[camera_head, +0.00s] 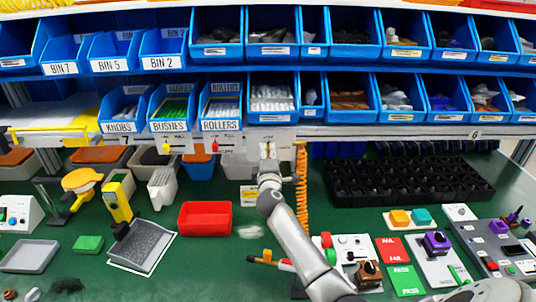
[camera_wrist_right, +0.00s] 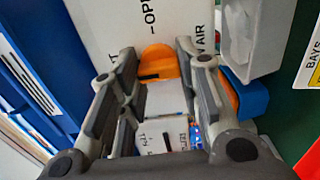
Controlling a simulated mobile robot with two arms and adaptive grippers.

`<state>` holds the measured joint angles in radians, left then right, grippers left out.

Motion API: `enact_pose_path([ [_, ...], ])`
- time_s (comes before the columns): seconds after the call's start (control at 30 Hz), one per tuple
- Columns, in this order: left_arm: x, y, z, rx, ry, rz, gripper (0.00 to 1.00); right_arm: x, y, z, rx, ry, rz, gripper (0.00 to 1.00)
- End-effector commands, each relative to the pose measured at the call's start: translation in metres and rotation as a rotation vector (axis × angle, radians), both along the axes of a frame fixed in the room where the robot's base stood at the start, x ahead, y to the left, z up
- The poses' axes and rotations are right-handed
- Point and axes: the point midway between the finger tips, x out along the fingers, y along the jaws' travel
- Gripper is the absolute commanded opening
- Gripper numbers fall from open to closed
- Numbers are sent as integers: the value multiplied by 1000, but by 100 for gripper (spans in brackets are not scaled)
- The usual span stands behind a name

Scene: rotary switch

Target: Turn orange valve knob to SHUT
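The orange valve knob (camera_wrist_right: 158,63) shows in the right wrist view against a white panel (camera_wrist_right: 105,22). It has a short dark mark on its face. Partly cut-off lettering on the panel reads "OPE…" and "AIR"; I cannot read SHUT. My right gripper (camera_head: 268,152) is raised at the front of the shelf in the head view and hides the knob there. In the wrist view its two fingers are apart, one on each side of the knob. I cannot tell whether they touch it. My left gripper is in neither view.
Blue bins (camera_head: 270,97) fill the shelves above and behind the gripper. An orange coiled hose (camera_head: 301,185) hangs close to its right. A red tray (camera_head: 205,218) and a black grid rack (camera_head: 410,183) stand on the green bench (camera_head: 210,270).

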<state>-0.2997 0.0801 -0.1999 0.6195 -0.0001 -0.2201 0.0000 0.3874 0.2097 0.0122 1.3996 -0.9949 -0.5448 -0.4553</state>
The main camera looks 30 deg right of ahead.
Motion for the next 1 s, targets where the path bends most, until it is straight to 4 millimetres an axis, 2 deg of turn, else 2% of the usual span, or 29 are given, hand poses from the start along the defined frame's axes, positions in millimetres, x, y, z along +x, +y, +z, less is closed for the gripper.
enact_pose_path([
  [0.03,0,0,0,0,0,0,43,0,0,-1,-1,3,0,38],
  [0.17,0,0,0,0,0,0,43,0,0,-1,0,1,0,54],
  [0.57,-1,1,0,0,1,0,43,-4,3,-1,2,-1,1,54],
  [0.77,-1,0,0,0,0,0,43,-27,17,-1,1,0,2,54],
  [1.0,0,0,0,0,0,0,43,-67,41,-2,2,1,2,54],
])
